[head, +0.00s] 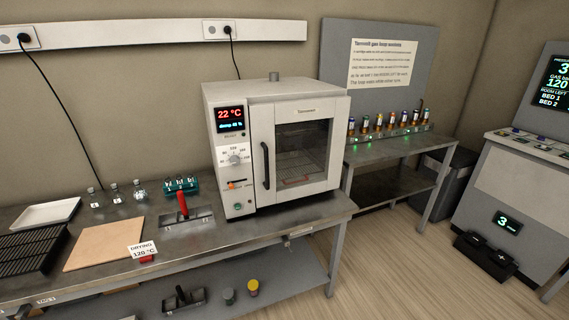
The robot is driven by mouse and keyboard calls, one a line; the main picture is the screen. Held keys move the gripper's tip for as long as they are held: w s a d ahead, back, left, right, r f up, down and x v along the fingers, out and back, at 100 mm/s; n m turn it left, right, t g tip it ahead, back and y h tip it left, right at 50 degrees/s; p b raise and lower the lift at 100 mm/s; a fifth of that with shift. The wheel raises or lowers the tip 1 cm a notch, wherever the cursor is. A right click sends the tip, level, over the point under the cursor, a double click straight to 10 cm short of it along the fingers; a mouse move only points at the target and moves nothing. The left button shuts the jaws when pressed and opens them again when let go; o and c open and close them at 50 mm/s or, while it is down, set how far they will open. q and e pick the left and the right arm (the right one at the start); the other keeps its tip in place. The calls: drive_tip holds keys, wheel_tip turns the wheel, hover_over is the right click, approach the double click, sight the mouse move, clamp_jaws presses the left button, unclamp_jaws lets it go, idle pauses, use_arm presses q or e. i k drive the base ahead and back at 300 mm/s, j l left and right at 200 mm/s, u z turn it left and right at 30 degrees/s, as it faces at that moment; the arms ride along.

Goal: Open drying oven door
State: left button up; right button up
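The drying oven (236,180) is a white box on the right part of the steel bench. Its door (326,138) has a dark glass window and looks closed, flush with the front. A dark vertical handle (265,165) is on the door's left side. A red display on the oven reads 22 °C, with a temperature dial below it. Through the window a rack and something reddish show dimly. Neither of my grippers is in the head view.
The bench holds a wooden board (104,246), a white tray (46,214), a black rack (30,251), small bottles (115,194) and a red-handled tool (183,205). A second table (392,152) with several vials stands to the right. Floor (404,240) is clear in front of it.

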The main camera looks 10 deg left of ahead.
sight(263, 116)
drive_tip(key=i+l, duration=0.1)
drive_tip(key=l, duration=0.3)
drive_tip(key=i+l, duration=0.1)
drive_tip(key=l, duration=0.75)
drive_tip(key=i, duration=0.05)
